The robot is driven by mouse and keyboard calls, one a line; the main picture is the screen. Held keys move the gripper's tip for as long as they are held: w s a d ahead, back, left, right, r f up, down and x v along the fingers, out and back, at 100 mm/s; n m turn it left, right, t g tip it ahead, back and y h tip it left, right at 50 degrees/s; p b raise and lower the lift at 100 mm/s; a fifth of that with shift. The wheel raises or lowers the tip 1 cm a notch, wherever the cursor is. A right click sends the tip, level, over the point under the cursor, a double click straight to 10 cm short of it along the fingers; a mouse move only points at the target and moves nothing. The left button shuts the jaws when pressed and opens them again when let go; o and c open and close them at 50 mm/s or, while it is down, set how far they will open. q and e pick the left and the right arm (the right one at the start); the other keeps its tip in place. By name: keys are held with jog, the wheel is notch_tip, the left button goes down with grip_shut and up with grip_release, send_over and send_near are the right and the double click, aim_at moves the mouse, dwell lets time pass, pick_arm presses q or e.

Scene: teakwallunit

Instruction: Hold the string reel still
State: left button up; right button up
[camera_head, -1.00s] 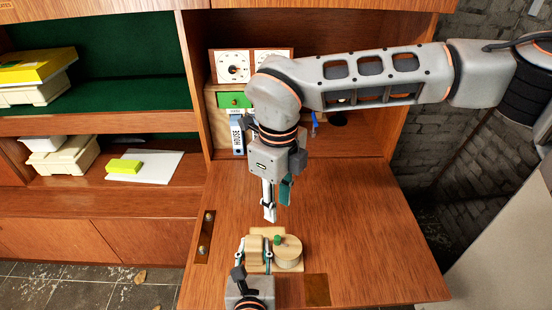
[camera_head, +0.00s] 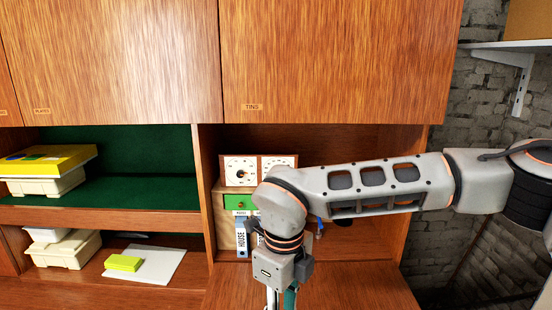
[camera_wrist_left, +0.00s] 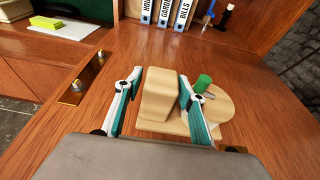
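The string reel (camera_wrist_left: 222,110) shows in the left wrist view on the fold-down desk. It is pale wood, with a round disc, a green peg (camera_wrist_left: 202,83) and an upright block (camera_wrist_left: 158,95) on a flat base. My left gripper (camera_wrist_left: 158,88) is open, one finger on each side of the block. A gap shows at the left finger; the right finger overlaps the block's right edge and hides part of the disc, so contact there is unclear. In the head view the reel is below the frame. My right gripper (camera_head: 281,299) points down, its fingers apart, its tips cut off.
The desk (camera_wrist_left: 60,140) has a metal hinge plate (camera_wrist_left: 85,75) at left. Binders (camera_wrist_left: 170,12) stand in the cabinet behind, below a box with a green drawer (camera_head: 240,202). A yellow block (camera_head: 123,263) and white sheet (camera_head: 160,266) lie on the left shelf.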

pick_arm(q)
jog(key=o, duration=0.6)
jog(key=shift+s, duration=0.15)
